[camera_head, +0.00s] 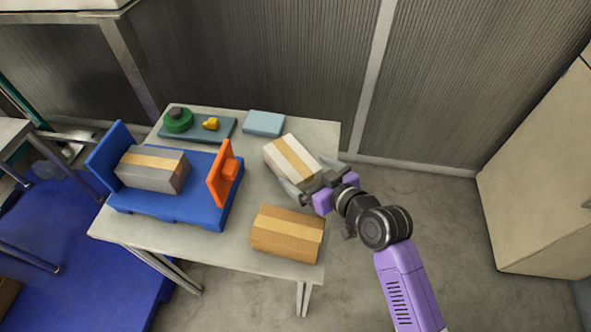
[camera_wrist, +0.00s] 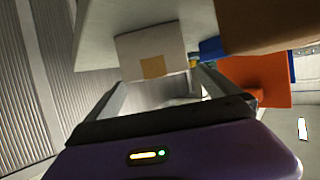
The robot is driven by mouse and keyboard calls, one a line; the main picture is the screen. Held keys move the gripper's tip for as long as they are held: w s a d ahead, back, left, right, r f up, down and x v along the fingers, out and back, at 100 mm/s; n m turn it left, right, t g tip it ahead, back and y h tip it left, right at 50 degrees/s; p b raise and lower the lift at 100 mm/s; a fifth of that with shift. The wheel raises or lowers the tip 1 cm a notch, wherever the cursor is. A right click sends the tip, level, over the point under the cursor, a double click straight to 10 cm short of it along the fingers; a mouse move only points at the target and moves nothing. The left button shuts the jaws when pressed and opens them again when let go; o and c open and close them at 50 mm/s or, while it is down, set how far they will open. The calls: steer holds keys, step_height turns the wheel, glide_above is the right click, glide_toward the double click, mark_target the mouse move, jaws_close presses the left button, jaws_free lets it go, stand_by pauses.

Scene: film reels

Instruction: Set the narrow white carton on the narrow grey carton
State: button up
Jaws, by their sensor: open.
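The narrow white carton (camera_head: 280,165) with a tan tape strip lies on the table's right side, turned diagonally. Its end face (camera_wrist: 135,48) shows ahead in the wrist view. The narrow grey carton (camera_head: 150,181), also taped, sits on the blue stand at left. My gripper (camera_head: 306,174) is open at the white carton's near right end, with a finger toward either side of that end. The open fingers (camera_wrist: 162,82) also show in the wrist view. I cannot tell whether they touch the carton.
A brown carton (camera_head: 288,233) lies near the table's front right edge, close to my gripper. The blue stand (camera_head: 187,208) has an upright orange piece (camera_head: 219,178). A tray (camera_head: 212,137) with green and yellow items and a light blue box (camera_head: 263,123) are at the back.

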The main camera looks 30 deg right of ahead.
mark_target(295, 161)
steer(key=x, duration=0.2)
steer(key=p+x, duration=0.1)
steer(key=x, duration=0.3)
steer(key=shift+w+r, duration=0.15)
steer(key=shift+r, duration=0.25)
steer(key=shift+w+f, duration=0.3)
steer(key=shift+w, duration=0.25)
steer(key=shift+c, duration=0.2)
steer(key=shift+r, duration=0.1)
steer(key=c, duration=1.9)
step_height(295, 161, up, 20)
steer(key=shift+f+p, duration=0.1)
steer(key=shift+p, duration=0.3)
